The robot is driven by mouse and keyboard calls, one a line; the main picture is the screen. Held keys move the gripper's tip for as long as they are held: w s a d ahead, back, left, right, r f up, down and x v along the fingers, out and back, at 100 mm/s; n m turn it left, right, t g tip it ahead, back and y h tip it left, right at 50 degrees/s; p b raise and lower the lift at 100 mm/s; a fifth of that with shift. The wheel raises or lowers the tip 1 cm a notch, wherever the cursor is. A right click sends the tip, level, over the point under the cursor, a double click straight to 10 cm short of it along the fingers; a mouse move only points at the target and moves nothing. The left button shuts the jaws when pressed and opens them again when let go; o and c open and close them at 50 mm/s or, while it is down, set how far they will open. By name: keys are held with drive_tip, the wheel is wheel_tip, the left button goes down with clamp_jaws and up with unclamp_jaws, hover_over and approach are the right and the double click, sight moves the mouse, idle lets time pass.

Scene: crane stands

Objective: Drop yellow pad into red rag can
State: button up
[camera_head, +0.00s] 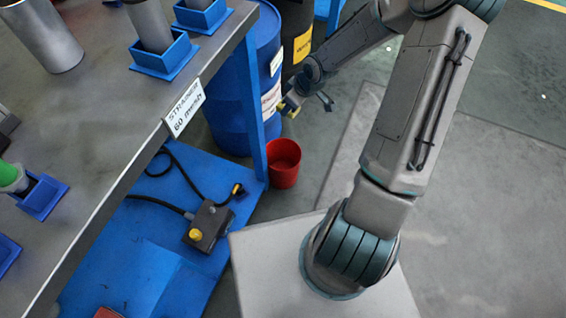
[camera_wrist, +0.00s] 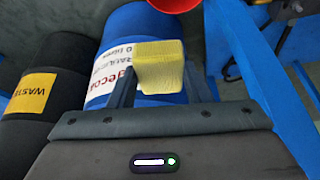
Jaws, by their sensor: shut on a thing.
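My gripper (camera_head: 295,102) is shut on the yellow pad (camera_wrist: 160,68), which sits between its two fingers in the wrist view. In the head view the pad (camera_head: 289,107) is a small yellow patch at the gripper's end, in front of the blue drum. The red rag can (camera_head: 284,163) stands on the floor by the bench leg, open at the top. The pad is above the can and apart from it in the head view. In the wrist view only part of the red can (camera_wrist: 228,10) shows at the top edge, right of the pad.
A blue drum (camera_head: 226,105) stands behind the can, with a dark drum with a yellow label (camera_head: 302,45) beside it. The metal bench (camera_head: 100,110) and its blue leg (camera_head: 252,110) are on the left.

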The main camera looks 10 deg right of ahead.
wheel_tip(320, 180, down, 16)
drive_tip(key=s+n+g+y+b, duration=0.1)
drive_tip(key=s+n+g, duration=0.1)
drive_tip(key=n, duration=0.7)
drive_tip(key=shift+s+a+r+g, duration=0.2)
drive_tip(key=shift+s+a+g, duration=0.1)
drive_tip(key=shift+g, duration=0.3)
drive_tip(key=o, duration=1)
drive_tip(key=shift+c, duration=0.2)
drive_tip(key=shift+r, duration=0.1)
drive_tip(key=p+v, duration=0.5)
drive_tip(key=v, duration=0.8)
drive_tip(key=shift+d+r, duration=0.25)
drive_tip(key=shift+d, duration=0.1)
